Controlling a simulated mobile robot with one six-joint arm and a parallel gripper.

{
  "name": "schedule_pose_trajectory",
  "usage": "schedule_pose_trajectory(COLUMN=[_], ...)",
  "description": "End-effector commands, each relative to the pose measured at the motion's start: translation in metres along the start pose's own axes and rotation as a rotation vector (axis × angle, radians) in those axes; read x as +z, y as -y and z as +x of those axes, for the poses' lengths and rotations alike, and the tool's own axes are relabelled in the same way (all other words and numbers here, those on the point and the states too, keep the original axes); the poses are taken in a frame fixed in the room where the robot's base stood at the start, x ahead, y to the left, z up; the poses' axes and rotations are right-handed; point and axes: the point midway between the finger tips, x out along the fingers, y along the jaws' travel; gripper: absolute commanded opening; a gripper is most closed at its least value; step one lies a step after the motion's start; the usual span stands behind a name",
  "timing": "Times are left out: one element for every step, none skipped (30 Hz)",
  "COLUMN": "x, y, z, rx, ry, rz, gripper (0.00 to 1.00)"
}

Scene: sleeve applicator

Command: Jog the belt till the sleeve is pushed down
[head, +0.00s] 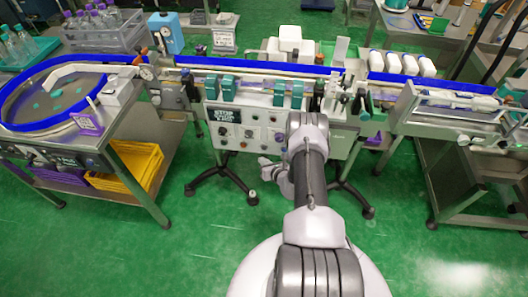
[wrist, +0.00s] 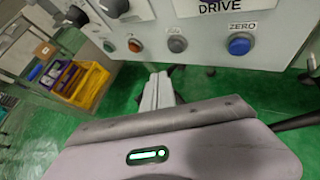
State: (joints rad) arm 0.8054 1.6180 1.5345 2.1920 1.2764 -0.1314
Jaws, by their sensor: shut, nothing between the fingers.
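The grey control panel (head: 245,128) hangs below the conveyor belt (head: 245,69) in the head view. In the wrist view it has a grey button (wrist: 177,44), a blue button (wrist: 239,44) labelled ZERO, and a red button (wrist: 135,45). The grey button's label is too blurred to read surely. My gripper (head: 264,164) is in front of the panel's lower part, and in the wrist view (wrist: 158,76) its shut, empty fingers point up just below the grey button, apart from it. I cannot make out the sleeve.
Castered stand legs (head: 225,176) spread below the panel. The green floor in front is mostly clear.

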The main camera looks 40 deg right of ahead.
Motion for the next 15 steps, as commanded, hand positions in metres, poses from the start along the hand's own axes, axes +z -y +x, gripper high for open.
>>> schedule_pose_trajectory(x=[0.000, 0.001, 0.004, 0.006, 0.007, 0.009, 0.010, 0.011, 0.013, 0.013, 0.014, 0.014, 0.015, 0.015, 0.015], y=[0.004, 0.006, 0.008, 0.010, 0.011, 0.012, 0.013, 0.014, 0.014, 0.015, 0.015, 0.015, 0.015, 0.015, 0.015], z=[0.007, 0.009, 0.012, 0.014, 0.016, 0.018, 0.018, 0.019, 0.020, 0.020, 0.020, 0.020, 0.020, 0.020, 0.020], rx=[0.000, 0.000, 0.000, 0.000, 0.000, 0.000, 0.000, 0.000, 0.000, 0.000, 0.000, 0.000, -0.001, -0.001, 0.000], ry=[0.003, 0.001, 0.002, 0.002, 0.001, 0.001, 0.001, 0.001, 0.000, 0.000, 0.000, 0.000, 0.000, 0.000, -0.001], rz=[0.000, -0.001, 0.000, 0.000, -0.001, 0.000, 0.001, 0.001, 0.001, 0.001, 0.001, 0.000, 0.000, 0.001, 0.001], gripper=[0.00, 0.00, 0.00, 0.00, 0.00, 0.00, 0.00, 0.00, 0.00, 0.00, 0.00, 0.00, 0.00, 0.00, 0.00])
